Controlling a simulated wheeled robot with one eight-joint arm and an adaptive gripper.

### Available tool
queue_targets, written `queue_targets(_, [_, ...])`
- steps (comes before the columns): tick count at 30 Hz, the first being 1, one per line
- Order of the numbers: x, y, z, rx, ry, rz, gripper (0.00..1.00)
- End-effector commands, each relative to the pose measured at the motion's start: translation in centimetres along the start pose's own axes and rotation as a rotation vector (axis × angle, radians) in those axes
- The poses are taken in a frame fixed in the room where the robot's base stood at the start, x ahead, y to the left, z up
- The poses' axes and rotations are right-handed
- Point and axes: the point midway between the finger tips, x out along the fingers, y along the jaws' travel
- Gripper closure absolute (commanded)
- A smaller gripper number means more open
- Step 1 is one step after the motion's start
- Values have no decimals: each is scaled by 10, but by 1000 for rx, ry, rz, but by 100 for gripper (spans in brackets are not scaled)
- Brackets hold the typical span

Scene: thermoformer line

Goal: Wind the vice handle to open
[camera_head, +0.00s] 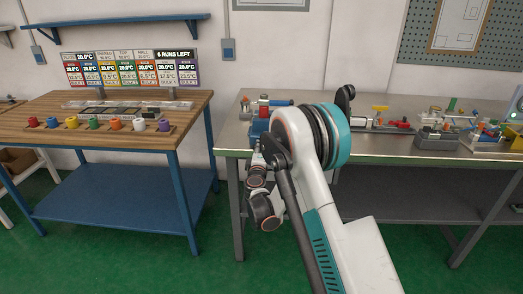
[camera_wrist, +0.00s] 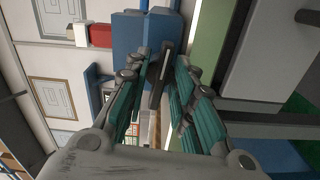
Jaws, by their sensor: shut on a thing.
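The blue vice (camera_wrist: 128,35) is at the top centre of the wrist view. In the head view it (camera_head: 259,127) sits at the left end of the grey metal bench, partly behind my arm. My gripper (camera_wrist: 166,62) is at the vice's front, its teal-padded fingers closed around the dark vice handle bar (camera_wrist: 158,84). The bar runs lengthwise between the fingers in the wrist view. In the head view my arm hides most of the gripper and the handle. How far apart the vice jaws stand cannot be told.
The grey bench (camera_head: 390,152) holds several small tools and fixtures to the right. A wooden bench (camera_head: 100,140) with coloured cups stands at the left, with a gap between the benches. A red block (camera_wrist: 100,35) sits near the vice. Green floor is open in front.

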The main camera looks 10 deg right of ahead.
Motion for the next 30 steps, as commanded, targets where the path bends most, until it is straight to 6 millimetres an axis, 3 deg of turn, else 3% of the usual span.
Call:
queue_targets(10, [-1, -1, 0, -27, 1, -1, 100])
queue_targets(21, [-1, -1, 0, -397, 1, -1, 100])
queue_targets(30, [-1, -1, 0, -425, 1, -1, 100])
